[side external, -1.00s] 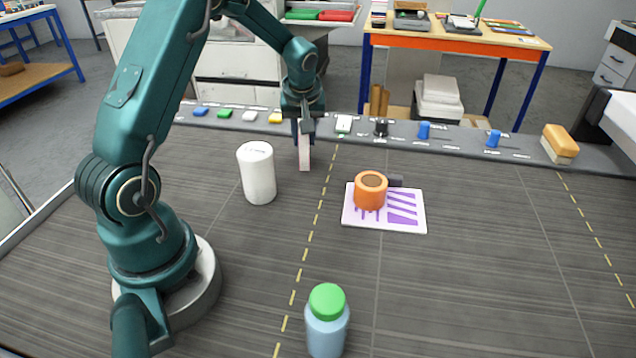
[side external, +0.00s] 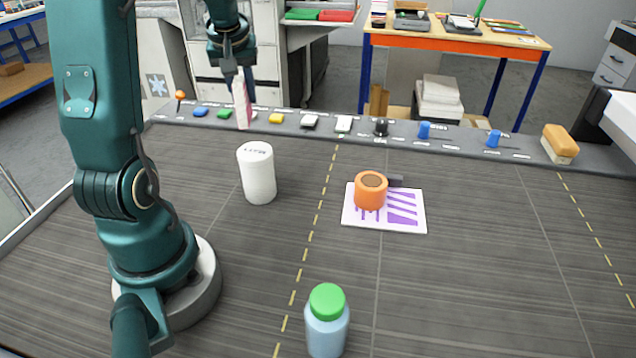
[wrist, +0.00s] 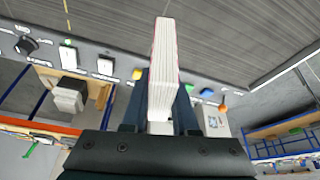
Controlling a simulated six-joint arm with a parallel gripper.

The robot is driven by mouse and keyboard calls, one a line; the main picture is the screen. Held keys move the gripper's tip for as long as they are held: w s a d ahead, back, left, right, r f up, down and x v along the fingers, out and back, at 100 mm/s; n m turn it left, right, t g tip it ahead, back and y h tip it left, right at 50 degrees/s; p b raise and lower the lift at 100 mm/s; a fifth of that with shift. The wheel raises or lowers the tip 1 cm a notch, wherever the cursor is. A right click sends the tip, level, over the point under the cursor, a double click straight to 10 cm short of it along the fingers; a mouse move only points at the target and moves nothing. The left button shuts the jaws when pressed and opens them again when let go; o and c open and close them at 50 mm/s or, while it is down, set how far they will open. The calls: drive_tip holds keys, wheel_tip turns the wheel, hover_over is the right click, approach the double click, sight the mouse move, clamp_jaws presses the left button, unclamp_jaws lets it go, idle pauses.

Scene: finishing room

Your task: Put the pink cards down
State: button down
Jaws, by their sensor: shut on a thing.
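My gripper (side external: 236,84) is shut on the pink cards (side external: 242,104), a thin stack with white edges and a pink face. In the side external view it holds them upright in the air, near the control strip at the back of the table. In the wrist view the cards (wrist: 166,60) stick out from between the dark fingers (wrist: 160,110), showing white layered edges with a thin pink border. The cards' lower end appears clear of the table top (side external: 420,270).
A white canister (side external: 257,175) stands on the table below and right of my gripper. An orange mug (side external: 370,192) sits on a white and purple printed sheet (side external: 405,222). A green-capped bottle (side external: 327,325) stands in front. A control strip (side external: 290,122) with buttons and knobs runs along the back.

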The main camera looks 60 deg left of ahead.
drive_tip(key=shift+n, duration=0.7)
drive_tip(key=shift+s+f+x, duration=0.1)
drive_tip(key=shift+s+x, duration=0.25)
drive_tip(key=shift+x, duration=1.35)
drive_tip(key=shift+s+f+x, duration=0.1)
drive_tip(key=shift+s+x, duration=0.3)
drive_tip(key=shift+x, duration=1.35)
drive_tip(key=shift+s+f+x, duration=0.1)
drive_tip(key=shift+s+x, duration=0.25)
drive_tip(key=shift+x, duration=1.35)
drive_tip(key=shift+d, duration=0.1)
drive_tip(key=c, duration=0.7)
unclamp_jaws()
drive_tip(key=shift+f, duration=0.1)
